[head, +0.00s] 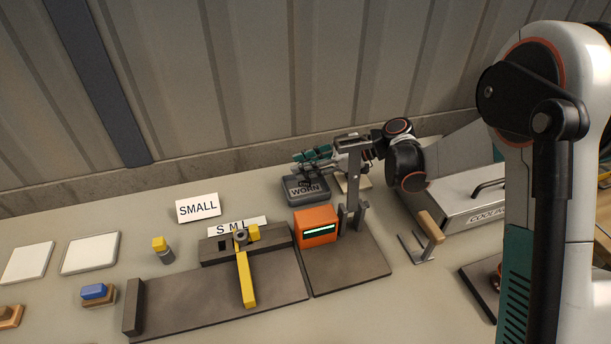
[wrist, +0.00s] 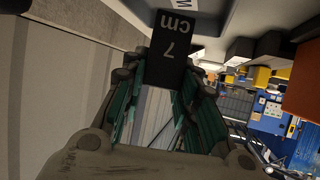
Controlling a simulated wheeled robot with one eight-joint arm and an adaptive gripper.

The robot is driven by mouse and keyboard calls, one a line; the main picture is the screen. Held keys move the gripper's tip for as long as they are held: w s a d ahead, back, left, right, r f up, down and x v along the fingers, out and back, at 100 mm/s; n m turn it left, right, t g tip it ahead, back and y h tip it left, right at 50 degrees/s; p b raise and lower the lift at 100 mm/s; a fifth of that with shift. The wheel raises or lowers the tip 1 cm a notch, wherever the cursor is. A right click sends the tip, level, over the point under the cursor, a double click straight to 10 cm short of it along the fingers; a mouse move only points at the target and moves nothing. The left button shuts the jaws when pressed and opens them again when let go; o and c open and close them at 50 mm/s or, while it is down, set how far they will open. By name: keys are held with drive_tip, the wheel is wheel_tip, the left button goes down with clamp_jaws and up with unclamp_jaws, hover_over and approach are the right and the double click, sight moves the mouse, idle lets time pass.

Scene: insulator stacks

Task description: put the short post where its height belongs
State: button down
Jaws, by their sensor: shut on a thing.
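My gripper (head: 304,158) is at the back of the bench, above the grey tray labelled WORN (head: 322,191). In the wrist view its teal-padded fingers (wrist: 170,75) close on a dark piece with an upside-down "7 cm" mark (wrist: 172,35). This looks like the post, but its full shape is hidden. I cannot tell whether it touches the tray. A yellow bar (head: 245,278) lies across the gauge block with the S M L strip (head: 258,219). A white SMALL card (head: 198,208) stands behind it.
An orange box with a lit display (head: 317,228) and a grey upright stand (head: 353,190) are right of the gauge. A small yellow-topped piece (head: 160,245), white pads (head: 90,254) and a blue block (head: 93,291) are left. A grey cooling box (head: 465,203) is right.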

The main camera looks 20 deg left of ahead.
drive_tip(key=shift+f+b, duration=0.35)
drive_tip(key=shift+f, duration=1.05)
drive_tip(key=shift+f, duration=0.1)
drive_tip(key=c, duration=1.2)
unclamp_jaws()
drive_tip(key=shift+c, duration=0.2)
drive_tip(key=shift+r, duration=0.2)
drive_tip(key=p+v, duration=0.2)
drive_tip(key=v, duration=0.5)
drive_tip(key=shift+d+p, duration=0.2)
drive_tip(key=shift+p, duration=0.15)
